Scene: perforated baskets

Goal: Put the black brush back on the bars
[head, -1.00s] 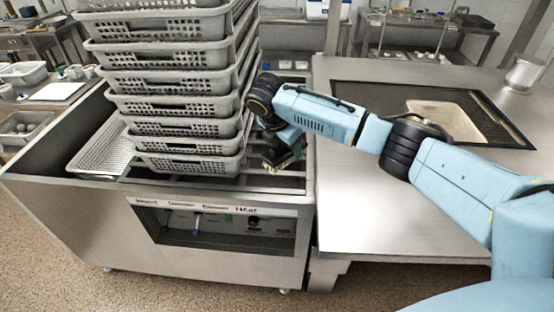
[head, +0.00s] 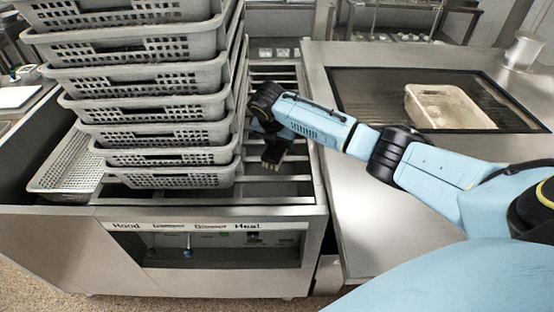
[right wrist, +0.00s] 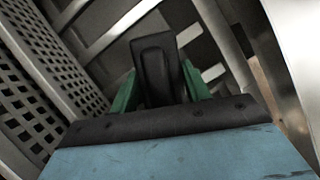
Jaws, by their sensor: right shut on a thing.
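My right gripper (right wrist: 155,88) is shut on the black brush (right wrist: 156,65), which sits upright between the green fingers in the right wrist view. In the head view my right gripper (head: 274,146) points down over the metal bars (head: 273,188), just right of the basket stack. The brush is small and dark there, and I cannot tell whether it touches the bars. The bars also show behind the brush in the right wrist view (right wrist: 118,33). My left gripper is not in view.
A tall stack of grey perforated baskets (head: 160,157) stands left of my gripper, close to it. A steel counter (head: 385,225) lies to the right, with a dark recess holding a light tray (head: 440,92). Small light items (head: 281,52) lie at the far end of the bars.

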